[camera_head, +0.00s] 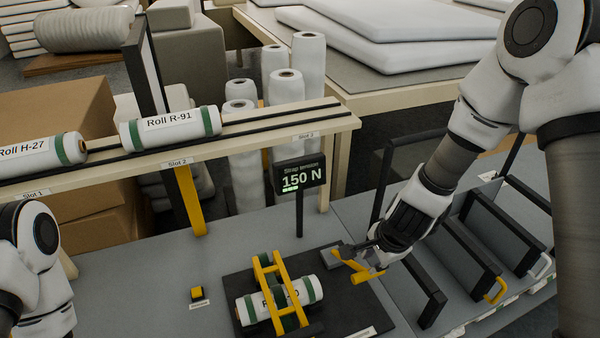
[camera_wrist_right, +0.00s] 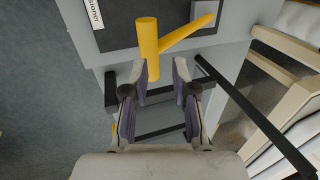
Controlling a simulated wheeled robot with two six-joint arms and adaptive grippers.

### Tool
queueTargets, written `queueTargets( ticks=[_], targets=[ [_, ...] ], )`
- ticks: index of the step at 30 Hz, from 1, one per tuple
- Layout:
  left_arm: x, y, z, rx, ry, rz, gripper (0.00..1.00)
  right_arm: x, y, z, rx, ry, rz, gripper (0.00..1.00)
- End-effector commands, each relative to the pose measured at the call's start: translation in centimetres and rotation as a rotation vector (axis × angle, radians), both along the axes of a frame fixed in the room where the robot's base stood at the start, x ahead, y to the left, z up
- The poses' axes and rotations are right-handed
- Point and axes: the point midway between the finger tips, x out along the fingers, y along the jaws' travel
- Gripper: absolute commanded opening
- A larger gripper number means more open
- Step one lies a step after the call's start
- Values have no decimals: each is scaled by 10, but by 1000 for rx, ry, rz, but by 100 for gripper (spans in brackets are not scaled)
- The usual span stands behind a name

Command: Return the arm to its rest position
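My right gripper (camera_head: 368,248) is over the right side of the black strapping base (camera_head: 355,318). In the right wrist view its two fingers (camera_wrist_right: 165,75) stand apart with nothing between them. A yellow lever handle (camera_head: 366,276) is close by; in the right wrist view the yellow handle (camera_wrist_right: 148,45) lies just beyond the left finger, and I cannot tell whether they touch. A white roll with green bands (camera_head: 256,308) lies on the base under a yellow frame (camera_head: 282,268), its label partly hidden. My left arm shows at the left edge; its gripper is out of view.
A display (camera_head: 300,175) reads "150 N". Roll R-91 (camera_head: 170,127) and Roll H-27 (camera_head: 40,149) lie on the slotted rail (camera_head: 270,132). A yellow button (camera_head: 198,293) is left of the base. Black-framed bins with handles (camera_head: 470,250) stand at right.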

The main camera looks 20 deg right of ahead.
Motion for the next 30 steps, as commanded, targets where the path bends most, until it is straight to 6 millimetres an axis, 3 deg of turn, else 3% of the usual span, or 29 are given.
queueTargets(
  ticks=[3, 13, 26, 28, 30],
  targets=[
    [0, 0, 22, 0, -1, 0, 0, 0, 0, 22, 0, 0, 0, 27],
    [0, 0, 57, 0, -1, 0, 0, 0, 0, 57, 0, 0, 0, 27],
    [0, 0, 54, 0, 0, 0, 0, -1, 0, 53, -4, 3, 5, 27],
    [0, 0, 54, 0, 0, 0, 0, -7, -1, 42, -31, 20, 51, 27],
    [0, 0, 54, 0, 0, 0, 0, -23, -2, 18, -91, 60, 165, 27]
  ],
)
